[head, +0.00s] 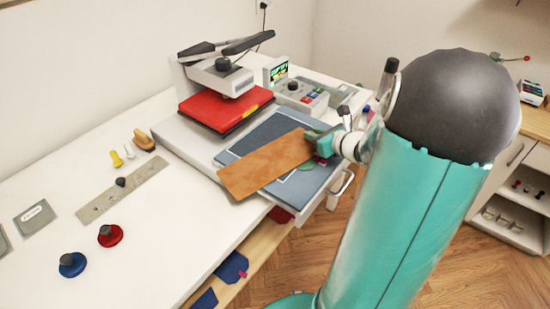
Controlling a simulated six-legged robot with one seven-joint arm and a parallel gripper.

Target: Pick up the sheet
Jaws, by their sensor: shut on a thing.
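The sheet (265,164) is a flat brown rectangle. It lies over, or is held just above, the blue-grey pad (318,172) at the front of the heat press; I cannot tell if it touches. My gripper (318,142) is shut on the sheet's right end. The fingertips are partly hidden by the sheet and the wrist. The sheet's left end sticks out past the pad's front left edge.
The press with its red plate (226,106) and black handle stands behind the sheet. A control box (300,94) is to its right. A metal ruler plate (122,192), a red knob (110,235) and a blue knob (72,264) lie on the white table.

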